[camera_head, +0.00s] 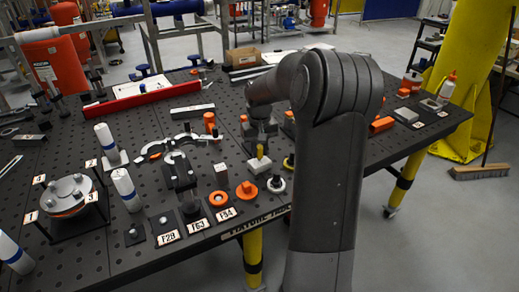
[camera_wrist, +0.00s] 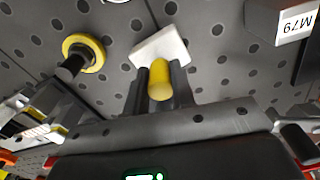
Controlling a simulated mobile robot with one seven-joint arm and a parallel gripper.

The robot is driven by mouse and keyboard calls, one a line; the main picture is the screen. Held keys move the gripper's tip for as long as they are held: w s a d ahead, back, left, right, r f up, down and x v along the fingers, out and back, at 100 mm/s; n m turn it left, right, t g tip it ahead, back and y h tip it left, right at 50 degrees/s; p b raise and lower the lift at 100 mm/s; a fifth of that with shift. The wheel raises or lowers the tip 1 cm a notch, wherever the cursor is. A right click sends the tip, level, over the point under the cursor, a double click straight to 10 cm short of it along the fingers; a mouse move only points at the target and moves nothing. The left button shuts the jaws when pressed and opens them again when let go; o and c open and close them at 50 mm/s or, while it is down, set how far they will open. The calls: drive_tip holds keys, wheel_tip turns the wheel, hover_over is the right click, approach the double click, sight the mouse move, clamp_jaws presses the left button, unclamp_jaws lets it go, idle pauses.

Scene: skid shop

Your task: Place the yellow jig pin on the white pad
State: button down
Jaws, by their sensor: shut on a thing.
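The yellow jig pin (camera_head: 260,151) is between the fingers of my gripper (camera_head: 261,143), which points down over the table. In the wrist view the yellow pin (camera_wrist: 160,82) sits between the two dark fingers (camera_wrist: 160,90), with its round end toward the camera. The white pad (camera_head: 259,166) lies on the table directly under the pin. The white pad also shows in the wrist view (camera_wrist: 147,50), just beyond the fingertips and partly hidden by them. The pin's lower end is at or just above the pad; I cannot tell whether they touch.
A black knob with a yellow ring (camera_wrist: 84,54) stands close beside the pad. A grey block labelled M79 (camera_wrist: 282,20) lies at the wrist view's right. The perforated table (camera_head: 120,250) is crowded.

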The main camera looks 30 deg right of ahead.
sight(259, 147)
drive_tip(key=c, duration=1.2)
unclamp_jaws()
wheel_tip(259, 147, up, 12)
drive_tip(key=s+a+r, duration=0.4)
drive_tip(key=s+a, duration=0.1)
drive_tip(key=a, duration=0.2)
drive_tip(key=s+a+t, duration=0.2)
drive_tip(key=s+a, duration=0.2)
drive_tip(key=s, duration=0.4)
drive_tip(key=s+a+f+n+t, duration=0.1)
drive_tip(key=s+a, duration=0.3)
drive_tip(key=s, duration=0.4)
drive_tip(key=s+a+f+t, duration=0.1)
drive_tip(key=s+a+t, duration=0.1)
drive_tip(key=s+a, duration=0.3)
drive_tip(key=s, duration=0.3)
drive_tip(key=shift+f+n+t, duration=0.2)
drive_tip(key=shift+n+t, duration=0.1)
drive_tip(key=shift+n, duration=0.1)
